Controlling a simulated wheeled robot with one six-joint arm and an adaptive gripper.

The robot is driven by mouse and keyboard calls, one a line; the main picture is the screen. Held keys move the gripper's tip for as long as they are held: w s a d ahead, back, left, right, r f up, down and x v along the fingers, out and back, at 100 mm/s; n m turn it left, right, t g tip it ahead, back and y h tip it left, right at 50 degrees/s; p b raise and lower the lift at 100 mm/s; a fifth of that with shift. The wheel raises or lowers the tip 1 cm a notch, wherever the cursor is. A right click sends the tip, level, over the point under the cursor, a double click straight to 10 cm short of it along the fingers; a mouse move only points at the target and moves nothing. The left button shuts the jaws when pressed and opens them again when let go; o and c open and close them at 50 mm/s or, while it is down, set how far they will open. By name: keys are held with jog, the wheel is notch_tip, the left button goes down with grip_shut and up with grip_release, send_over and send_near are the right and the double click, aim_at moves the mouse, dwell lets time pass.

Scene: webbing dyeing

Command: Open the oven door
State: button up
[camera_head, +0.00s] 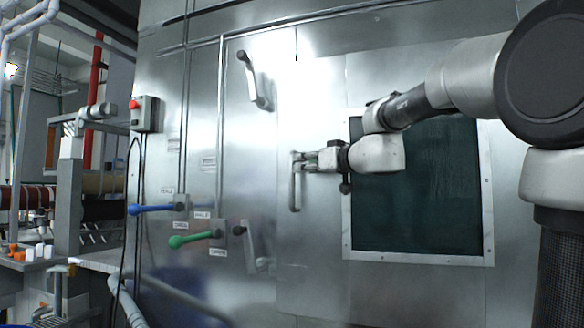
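The oven door (312,240) is a large flat metal panel with a dark framed window (420,205). It looks shut, flush with the oven front. A vertical bar handle (296,190) is on the door's left side. My gripper (303,162) reaches in from the right at the upper part of the handle. Its fingertips overlap the handle in this view. The gripper is small here, and I cannot tell whether the fingers are closed on the bar. My arm crosses in front of the window's upper part.
Two latch levers (254,80) (250,250) sit left of the door. A blue lever (152,209) and a green lever (192,239) stick out from the panel. A control box with a red button (145,113) is at left, near machinery with rollers (100,183).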

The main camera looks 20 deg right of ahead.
jog(key=x, duration=0.7)
jog(key=shift+w+a, duration=0.15)
jog(key=shift+w, duration=0.1)
jog(key=shift+f, duration=0.1)
grip_shut()
